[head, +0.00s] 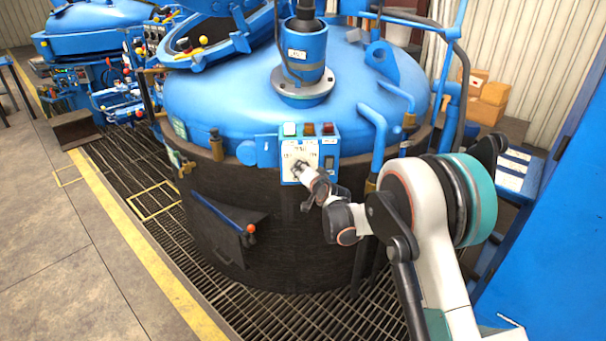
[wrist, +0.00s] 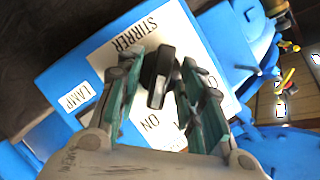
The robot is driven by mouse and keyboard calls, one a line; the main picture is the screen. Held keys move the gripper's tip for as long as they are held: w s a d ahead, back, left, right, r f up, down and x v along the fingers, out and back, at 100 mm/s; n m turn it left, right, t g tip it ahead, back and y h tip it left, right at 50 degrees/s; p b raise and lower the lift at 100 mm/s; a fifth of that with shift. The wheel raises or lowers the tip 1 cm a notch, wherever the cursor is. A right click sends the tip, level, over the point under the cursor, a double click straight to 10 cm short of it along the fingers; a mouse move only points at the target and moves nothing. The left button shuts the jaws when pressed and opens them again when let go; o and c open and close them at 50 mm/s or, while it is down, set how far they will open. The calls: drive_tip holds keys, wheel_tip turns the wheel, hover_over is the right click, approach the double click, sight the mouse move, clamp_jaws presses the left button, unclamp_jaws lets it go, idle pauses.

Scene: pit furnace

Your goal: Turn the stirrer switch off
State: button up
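The stirrer switch is a black knob (wrist: 158,75) on a white plate (wrist: 115,58) printed STIRRER, with ON legible near the knob in the wrist view. The plate is on a blue control box (head: 330,145) on the vessel's front in the head view. My gripper (wrist: 163,72) is at the plate, and it also shows in the head view (head: 302,171). Its two fingers stand apart on either side of the knob, with gaps visible. I cannot tell whether either finger touches it.
A LAMP label (wrist: 74,98) is beside the plate. Coloured lamps (head: 308,129) top the box. Blue pipes (head: 378,130) rise close to its right. A blue lever (head: 222,212) with a red ball is below left. The walkway (head: 70,240) at left is clear.

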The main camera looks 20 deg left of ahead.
clamp_jaws()
idle(0.4)
drive_tip(key=n+t+h, duration=0.1)
drive_tip(key=n+h, duration=0.1)
drive_tip(key=n, duration=0.2)
drive_tip(key=n+t+h, duration=0.1)
drive_tip(key=n+h, duration=0.2)
drive_tip(key=n, duration=0.1)
drive_tip(key=a+n+t+h+p, duration=0.1)
drive_tip(key=n+h, duration=0.1)
drive_tip(key=n, duration=0.2)
drive_tip(key=shift+s+a+h, duration=0.1)
drive_tip(key=shift+s+h, duration=0.2)
idle(0.4)
idle(0.4)
